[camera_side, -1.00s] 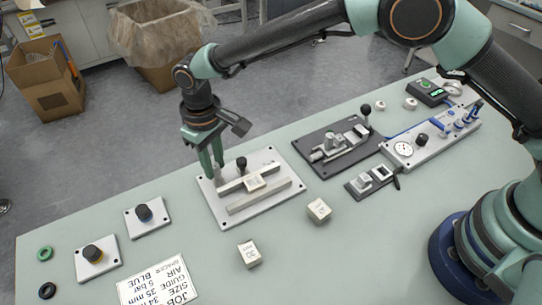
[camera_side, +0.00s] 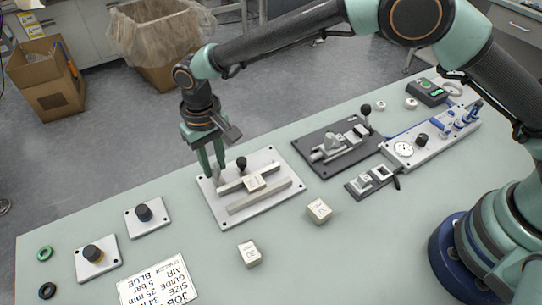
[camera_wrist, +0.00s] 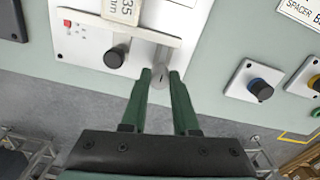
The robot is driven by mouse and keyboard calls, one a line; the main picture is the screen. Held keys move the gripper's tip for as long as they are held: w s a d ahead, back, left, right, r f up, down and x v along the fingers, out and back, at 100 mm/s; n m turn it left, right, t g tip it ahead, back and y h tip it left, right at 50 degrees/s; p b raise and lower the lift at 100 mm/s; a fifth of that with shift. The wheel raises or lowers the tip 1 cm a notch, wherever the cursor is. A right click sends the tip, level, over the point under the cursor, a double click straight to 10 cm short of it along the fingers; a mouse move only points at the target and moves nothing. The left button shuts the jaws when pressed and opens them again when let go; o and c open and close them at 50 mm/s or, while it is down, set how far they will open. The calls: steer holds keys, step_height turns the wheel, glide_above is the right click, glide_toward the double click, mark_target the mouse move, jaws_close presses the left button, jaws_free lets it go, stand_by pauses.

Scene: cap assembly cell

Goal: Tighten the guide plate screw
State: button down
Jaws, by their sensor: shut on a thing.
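The guide plate (camera_side: 214,205) is a white plate with two parallel light rails and a labelled block (camera_side: 256,182) between or on them. My gripper (camera_side: 217,177) points down at the plate's left end, by the end of the far rail. In the wrist view my gripper (camera_wrist: 160,76) has its two green fingers closed around a grey round screw head (camera_wrist: 159,90), which shows a dark slot mark. The fingers hide most of the screw in the side view. A black knob (camera_side: 241,163) stands on the plate beside the far rail, close to the fingers.
Two plates with dark knobs (camera_side: 145,213) (camera_side: 94,254) and a job card (camera_side: 158,283) lie at the left. Loose blocks (camera_side: 319,210) (camera_side: 249,253) sit in front. A dark fixture (camera_side: 312,168) and a gauge panel (camera_side: 403,150) stand to the right.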

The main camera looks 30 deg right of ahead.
mark_target(214, 165)
steer(key=shift+r, duration=0.1)
steer(key=c, duration=0.7)
jaws_free()
step_height(214, 165, up, 12)
steer(key=shift+r, duration=0.1)
